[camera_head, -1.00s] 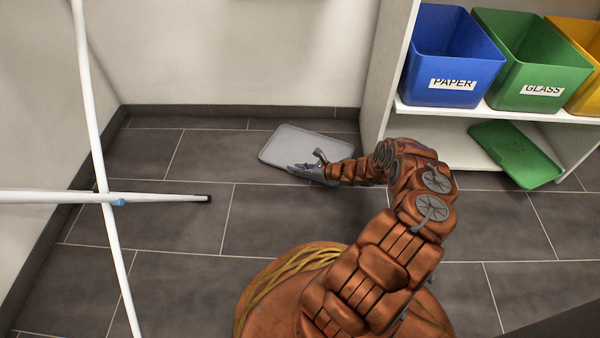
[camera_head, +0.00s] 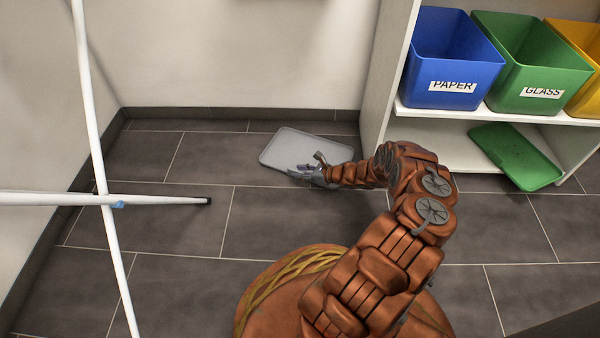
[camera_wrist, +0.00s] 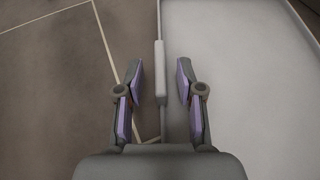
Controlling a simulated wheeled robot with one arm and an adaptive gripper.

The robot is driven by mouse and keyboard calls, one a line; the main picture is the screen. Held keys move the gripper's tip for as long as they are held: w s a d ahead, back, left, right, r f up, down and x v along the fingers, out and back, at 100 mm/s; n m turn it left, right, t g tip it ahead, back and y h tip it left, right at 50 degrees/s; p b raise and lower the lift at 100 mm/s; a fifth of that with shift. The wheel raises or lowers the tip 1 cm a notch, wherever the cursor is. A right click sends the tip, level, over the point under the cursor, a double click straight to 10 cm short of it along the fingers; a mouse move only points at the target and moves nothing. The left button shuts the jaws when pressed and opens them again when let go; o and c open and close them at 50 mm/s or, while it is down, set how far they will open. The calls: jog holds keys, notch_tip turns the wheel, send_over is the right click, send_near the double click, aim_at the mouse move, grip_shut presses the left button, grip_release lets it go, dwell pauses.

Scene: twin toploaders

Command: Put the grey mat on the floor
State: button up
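The grey mat (camera_head: 300,143) is a light grey rectangle with rounded corners and a rim, near the back wall beside the shelf. It looks flat on or just over the floor; I cannot tell if it touches. My gripper (camera_head: 303,170) is at its near edge in the head view. In the wrist view, the mat (camera_wrist: 235,70) fills the right side, and its rim with a small raised tab (camera_wrist: 160,72) runs between the fingers of my gripper (camera_wrist: 160,82). The fingers are apart, with gaps on both sides of the rim, and hold nothing.
A white shelf (camera_head: 384,75) stands at right with a blue PAPER bin (camera_head: 450,60), a green GLASS bin (camera_head: 535,65) and a yellow bin (camera_head: 580,50). A green lid (camera_head: 515,155) leans low there. White rack poles (camera_head: 95,150) stand at left. Dark floor tiles (camera_head: 170,225) are clear between.

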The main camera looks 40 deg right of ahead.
jog(key=p+v, duration=0.3)
jog(key=v, duration=0.8)
jog(key=shift+s+d+r+p, duration=0.1)
jog(key=shift+r+p, duration=0.05)
jog(key=shift+p, duration=0.2)
jog(key=shift+s, duration=0.15)
